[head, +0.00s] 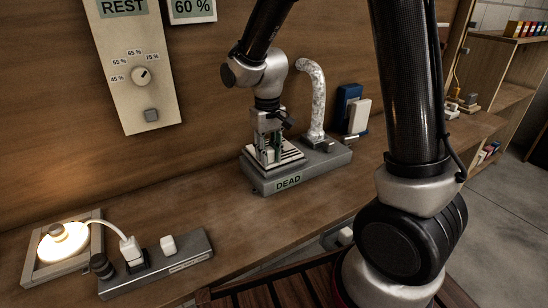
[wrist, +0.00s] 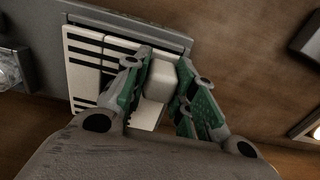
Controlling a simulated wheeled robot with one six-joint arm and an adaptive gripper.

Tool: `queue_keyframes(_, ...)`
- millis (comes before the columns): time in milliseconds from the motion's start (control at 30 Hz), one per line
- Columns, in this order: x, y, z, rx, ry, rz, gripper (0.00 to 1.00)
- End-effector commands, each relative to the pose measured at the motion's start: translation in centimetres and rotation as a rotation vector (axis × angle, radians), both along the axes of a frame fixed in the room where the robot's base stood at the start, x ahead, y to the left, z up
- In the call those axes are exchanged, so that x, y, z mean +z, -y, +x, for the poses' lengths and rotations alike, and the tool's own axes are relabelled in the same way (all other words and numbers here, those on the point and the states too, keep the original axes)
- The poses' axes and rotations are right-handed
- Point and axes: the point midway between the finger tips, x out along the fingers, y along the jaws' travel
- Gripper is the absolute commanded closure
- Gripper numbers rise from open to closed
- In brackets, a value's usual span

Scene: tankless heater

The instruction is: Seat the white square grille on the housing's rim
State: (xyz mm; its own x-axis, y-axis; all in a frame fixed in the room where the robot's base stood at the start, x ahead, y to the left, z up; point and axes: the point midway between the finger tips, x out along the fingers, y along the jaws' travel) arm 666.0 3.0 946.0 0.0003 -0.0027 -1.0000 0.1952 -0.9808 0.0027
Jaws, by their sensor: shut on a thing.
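The white square grille (head: 290,152) with dark slots is at the top of the grey housing (head: 325,168) labelled DEAD. In the wrist view the grille (wrist: 84,62) lies against the housing's grey rim (wrist: 130,22). My gripper (head: 268,156) points down over the grille. Its green-padded fingers (wrist: 161,92) are shut on the pale block-like knob (wrist: 160,78) at the grille's middle. The fingers and wrist hide part of the grille. I cannot tell whether the grille rests flush on the rim or sits slightly above it.
A ribbed silvery duct (head: 313,95) rises just right of the grille. Blue and white boxes (head: 350,108) stand behind. A power strip (head: 160,265) with plugs and a lit lamp (head: 63,242) are at the left. The bench between strip and housing is clear.

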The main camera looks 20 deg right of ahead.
Motion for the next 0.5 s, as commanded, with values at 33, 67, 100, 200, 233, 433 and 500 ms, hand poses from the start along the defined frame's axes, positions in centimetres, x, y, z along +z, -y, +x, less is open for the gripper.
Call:
queue_keyframes(33,-0.07,0.00,0.00,0.000,0.000,0.000,1.00)
queue_keyframes(67,-0.10,0.00,0.00,0.000,0.000,0.000,1.00)
queue_keyframes(100,-0.15,0.00,0.00,0.000,0.000,0.000,1.00)
queue_keyframes(200,-0.27,0.00,0.01,0.000,0.000,0.000,1.00)
queue_keyframes(233,-0.31,0.00,0.01,0.000,0.000,0.000,1.00)
queue_keyframes(433,-0.53,-0.01,0.03,0.000,0.001,0.000,1.00)
queue_keyframes(500,-0.62,-0.01,0.03,0.000,0.001,0.000,1.00)
